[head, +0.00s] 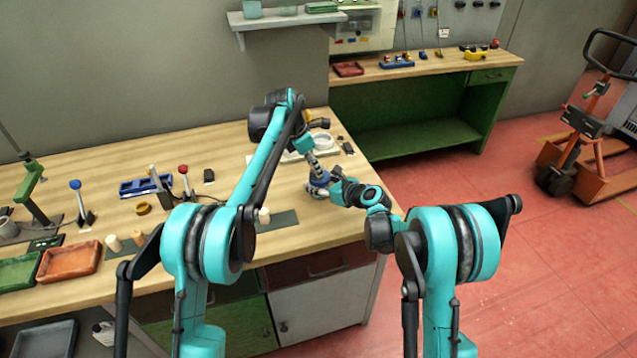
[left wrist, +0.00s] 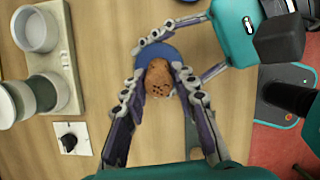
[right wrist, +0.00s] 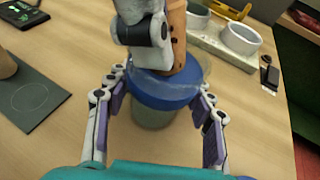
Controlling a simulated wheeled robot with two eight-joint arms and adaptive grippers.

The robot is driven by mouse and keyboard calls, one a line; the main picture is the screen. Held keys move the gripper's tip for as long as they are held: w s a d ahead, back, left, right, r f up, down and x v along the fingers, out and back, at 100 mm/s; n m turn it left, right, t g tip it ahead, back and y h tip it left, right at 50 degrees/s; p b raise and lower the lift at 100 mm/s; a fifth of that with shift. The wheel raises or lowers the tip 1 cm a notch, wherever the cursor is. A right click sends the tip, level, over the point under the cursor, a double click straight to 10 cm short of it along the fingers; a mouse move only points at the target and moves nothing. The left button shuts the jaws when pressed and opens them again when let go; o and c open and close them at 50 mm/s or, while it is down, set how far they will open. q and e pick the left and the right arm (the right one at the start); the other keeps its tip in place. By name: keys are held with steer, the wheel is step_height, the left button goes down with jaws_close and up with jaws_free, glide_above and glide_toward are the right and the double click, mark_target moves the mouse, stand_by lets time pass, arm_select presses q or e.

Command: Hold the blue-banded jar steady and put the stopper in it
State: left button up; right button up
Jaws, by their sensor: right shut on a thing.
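The blue-banded jar (right wrist: 165,92) stands on the wooden table, its clear rim and blue band visible in the right wrist view. It also shows in the head view (head: 316,190). My right gripper (right wrist: 160,100) is shut around the jar, one finger on each side. The brown speckled cork stopper (left wrist: 158,80) is between the fingers of my left gripper (left wrist: 160,76), which looks shut on it. The left gripper points down from above the jar. The stopper's lower end (right wrist: 176,58) is at the jar's mouth; how deep it sits is hidden.
A dark mat (right wrist: 30,95) with a cork lies on the other side. A small black-knobbed plate (left wrist: 72,138) is close by.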

arm_select(q)
steer(key=shift+o, duration=1.4)
steer(key=shift+f, duration=0.6)
steer(key=shift+w+d+f, duration=0.1)
arm_select(e)
steer(key=shift+f, duration=0.15)
arm_select(q)
steer(key=shift+a, duration=0.2)
steer(key=shift+a+r, duration=0.1)
steer(key=shift+r, duration=0.2)
arm_select(e)
steer(key=shift+w+f, duration=0.1)
arm_select(q)
steer(key=v, duration=1.2)
steer(key=shift+d, duration=0.4)
